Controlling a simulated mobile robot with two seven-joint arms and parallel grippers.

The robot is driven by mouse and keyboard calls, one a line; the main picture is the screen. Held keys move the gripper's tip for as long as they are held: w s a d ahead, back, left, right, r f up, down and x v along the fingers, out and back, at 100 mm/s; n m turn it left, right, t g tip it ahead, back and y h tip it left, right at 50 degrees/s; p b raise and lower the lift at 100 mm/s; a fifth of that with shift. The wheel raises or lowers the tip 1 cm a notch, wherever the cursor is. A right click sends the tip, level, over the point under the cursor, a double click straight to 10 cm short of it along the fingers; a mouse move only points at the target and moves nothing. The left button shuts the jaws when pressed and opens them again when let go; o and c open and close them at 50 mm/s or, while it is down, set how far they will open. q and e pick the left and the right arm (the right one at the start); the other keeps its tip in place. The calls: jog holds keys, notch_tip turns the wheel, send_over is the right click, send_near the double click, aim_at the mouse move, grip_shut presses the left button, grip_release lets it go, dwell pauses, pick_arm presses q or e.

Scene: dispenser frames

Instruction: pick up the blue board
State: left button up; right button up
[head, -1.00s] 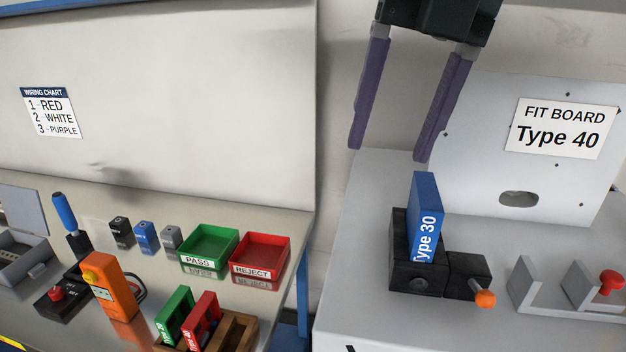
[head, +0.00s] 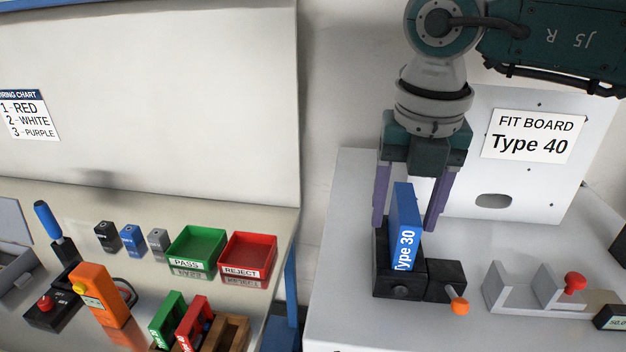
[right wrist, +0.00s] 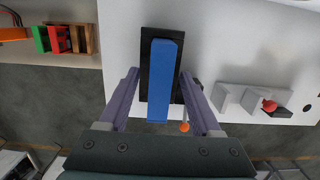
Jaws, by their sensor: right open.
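The blue board (head: 404,228), labelled "Type 30", stands upright in a black holder (head: 399,280) on the grey bench at the right. In the right wrist view the blue board (right wrist: 166,80) lies between the fingers, with the black base (right wrist: 147,50) around it. My right gripper (head: 409,222) points down over the holder with its purple fingers on either side of the board. It is open, and the right wrist view shows gaps between the board and both fingers (right wrist: 162,92). My left gripper is not in view.
An orange-knobbed lever (head: 459,306) is on a black block right of the holder. A grey bracket with a red knob (head: 575,281) stands further right. A panel sign (head: 534,135) reads "FIT BOARD Type 40". Green (head: 196,242) and red (head: 247,252) trays sit on the left table.

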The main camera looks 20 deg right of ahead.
jog(key=shift+f+b, duration=0.3)
jog(key=shift+b, duration=0.05)
dwell(0.4)
grip_shut()
dwell(0.6)
